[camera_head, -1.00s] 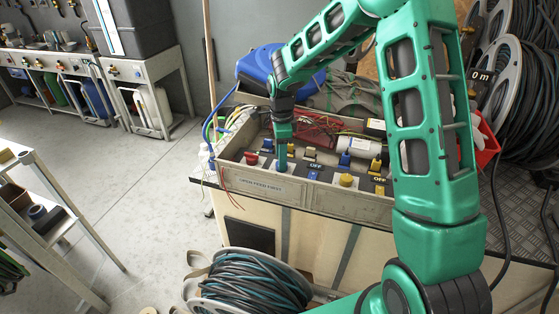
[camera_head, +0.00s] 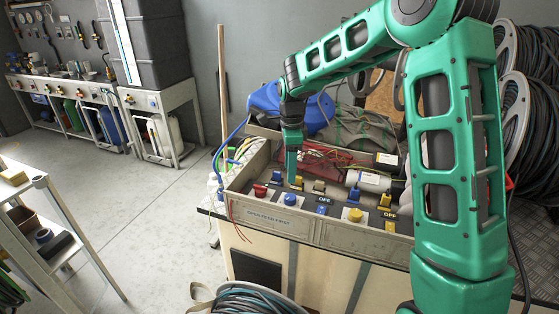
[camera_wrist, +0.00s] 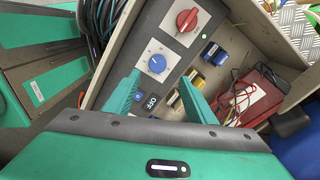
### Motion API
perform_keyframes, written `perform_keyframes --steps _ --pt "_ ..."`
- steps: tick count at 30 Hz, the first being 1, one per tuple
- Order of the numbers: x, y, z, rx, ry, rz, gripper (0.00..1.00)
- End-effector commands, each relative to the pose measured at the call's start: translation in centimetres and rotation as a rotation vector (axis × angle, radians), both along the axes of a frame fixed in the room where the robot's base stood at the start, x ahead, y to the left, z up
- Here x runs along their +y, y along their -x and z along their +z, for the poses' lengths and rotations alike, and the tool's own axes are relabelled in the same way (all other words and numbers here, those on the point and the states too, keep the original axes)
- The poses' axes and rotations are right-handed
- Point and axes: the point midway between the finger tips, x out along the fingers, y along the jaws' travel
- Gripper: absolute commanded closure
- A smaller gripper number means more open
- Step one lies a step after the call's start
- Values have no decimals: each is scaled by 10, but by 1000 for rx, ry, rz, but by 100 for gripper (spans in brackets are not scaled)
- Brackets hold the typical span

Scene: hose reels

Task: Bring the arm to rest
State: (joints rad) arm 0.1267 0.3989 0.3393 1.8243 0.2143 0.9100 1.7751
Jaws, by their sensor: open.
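My gripper (camera_head: 291,168) hangs from my green arm above the control box (camera_head: 345,237), a little behind and above a blue knob (camera_head: 290,199). In the wrist view its two green fingers (camera_wrist: 160,92) are spread apart with nothing between them. The blue knob (camera_wrist: 157,64) shows beyond the fingertips on its white plate, apart from them. A red knob (camera_head: 260,190) is at the left end of the panel, also clear in the wrist view (camera_wrist: 187,19). A yellow knob (camera_head: 355,214) is farther right. My forearm and upper arm cover part of the right side.
Small blue and yellow switches stand along the panel, with wires, a red part (camera_head: 322,160) and a white cylinder (camera_head: 368,181) behind. A blue reel (camera_head: 262,101) stands behind the box. A hose coil (camera_head: 250,300) lies below in front. The floor at left (camera_head: 150,215) is clear.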

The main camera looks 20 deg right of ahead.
Motion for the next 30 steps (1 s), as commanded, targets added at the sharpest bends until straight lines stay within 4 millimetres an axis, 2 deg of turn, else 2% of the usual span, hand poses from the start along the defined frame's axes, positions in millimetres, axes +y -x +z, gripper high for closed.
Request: perform_keyframes --steps 5,8,11,15,21,25,30 --pt "-7 6 4 -1 8 20 50" --pt "-26 22 16 0 31 81 50" --pt "-54 50 32 4 61 181 50" --pt "-95 100 55 22 94 344 50" --pt "-142 179 78 49 108 565 50" --pt "-162 233 86 59 96 708 50" --pt "-177 305 86 55 62 897 50"
